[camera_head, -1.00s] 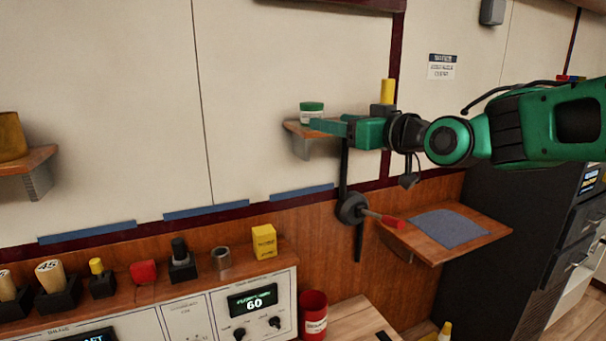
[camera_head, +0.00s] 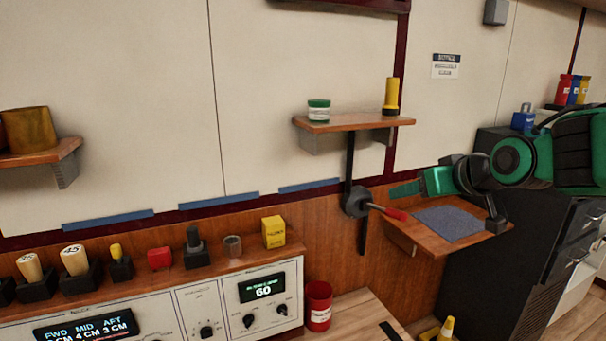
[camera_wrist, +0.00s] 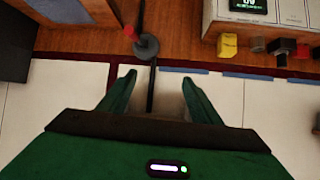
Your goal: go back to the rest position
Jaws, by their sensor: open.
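My gripper (camera_head: 405,190) is in the right half of the head view, in front of the wall and just above the small shelf with the grey-blue mat. In the wrist view its two green fingers (camera_wrist: 156,82) stand wide apart with nothing between them. Beyond them show the black vertical bar and its round hub (camera_wrist: 146,46). In the head view the lever has a round dark hub (camera_head: 356,202) and a red handle (camera_head: 396,214), below and left of my gripper, apart from it as far as I can tell.
The small shelf holds a grey-blue mat (camera_head: 448,222). A higher shelf (camera_head: 350,123) holds a green-lidded jar (camera_head: 319,110) and a yellow flashlight (camera_head: 391,96). A console (camera_head: 215,312) with several items on its ledge stands lower left. A red can (camera_head: 318,305) stands beside it.

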